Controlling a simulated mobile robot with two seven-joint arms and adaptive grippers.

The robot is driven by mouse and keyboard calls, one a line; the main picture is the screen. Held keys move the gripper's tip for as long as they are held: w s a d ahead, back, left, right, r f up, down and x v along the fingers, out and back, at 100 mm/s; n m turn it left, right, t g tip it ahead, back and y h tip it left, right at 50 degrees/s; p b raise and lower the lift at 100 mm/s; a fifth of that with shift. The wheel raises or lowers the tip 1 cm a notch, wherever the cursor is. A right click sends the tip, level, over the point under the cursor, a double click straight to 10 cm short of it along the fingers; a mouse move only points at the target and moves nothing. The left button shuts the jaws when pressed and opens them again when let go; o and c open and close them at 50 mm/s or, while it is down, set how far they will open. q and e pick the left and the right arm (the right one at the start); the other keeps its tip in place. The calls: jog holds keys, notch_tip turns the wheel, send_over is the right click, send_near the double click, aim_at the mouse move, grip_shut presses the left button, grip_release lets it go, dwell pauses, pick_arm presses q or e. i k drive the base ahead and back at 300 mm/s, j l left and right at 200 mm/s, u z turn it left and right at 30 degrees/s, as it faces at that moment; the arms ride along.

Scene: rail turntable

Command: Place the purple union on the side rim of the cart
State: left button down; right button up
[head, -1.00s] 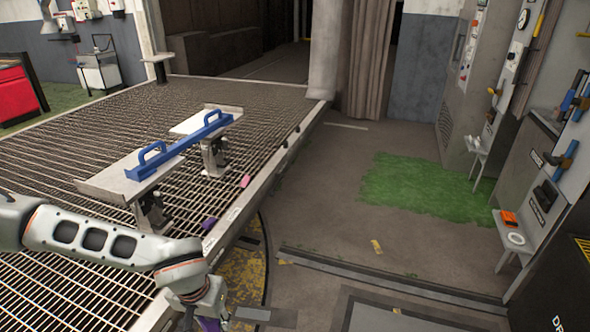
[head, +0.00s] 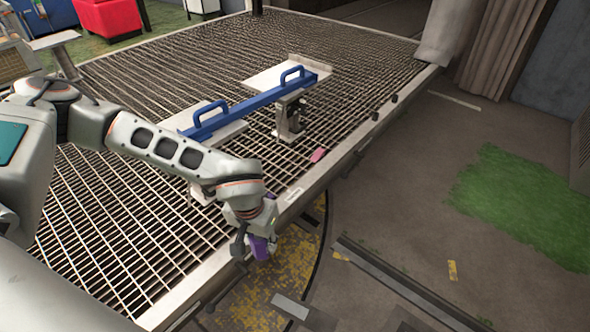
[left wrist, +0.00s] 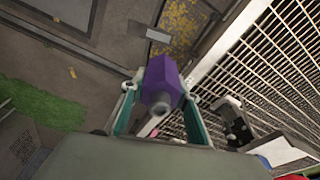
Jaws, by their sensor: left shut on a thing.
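The purple union (head: 259,247) is held in my left gripper (head: 252,247), low by the near side of the cart. In the left wrist view the union (left wrist: 161,82) sits between the two fingers of my left gripper (left wrist: 160,92), with its round hollow end facing the camera. The cart's pale side rim (head: 291,200) runs diagonally under and behind my wrist; in the left wrist view the rim (left wrist: 222,45) passes just right of the union. I cannot tell whether the union touches the rim. My right gripper is not in view.
A pink piece (head: 318,155) lies near the rim farther along. A blue bar with two handles (head: 262,101) rests across metal supports on the grated deck (head: 340,50). Bare floor and a green patch (head: 520,205) lie right of the cart.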

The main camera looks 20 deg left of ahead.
aim_at(293, 175)
jog(key=i+l+u, duration=0.2)
jog(key=i, duration=0.35)
jog(key=i+u, duration=0.25)
jog(key=i, duration=0.25)
jog(key=i+l+u, duration=0.2)
jog(key=i, duration=0.35)
jog(key=l, duration=0.1)
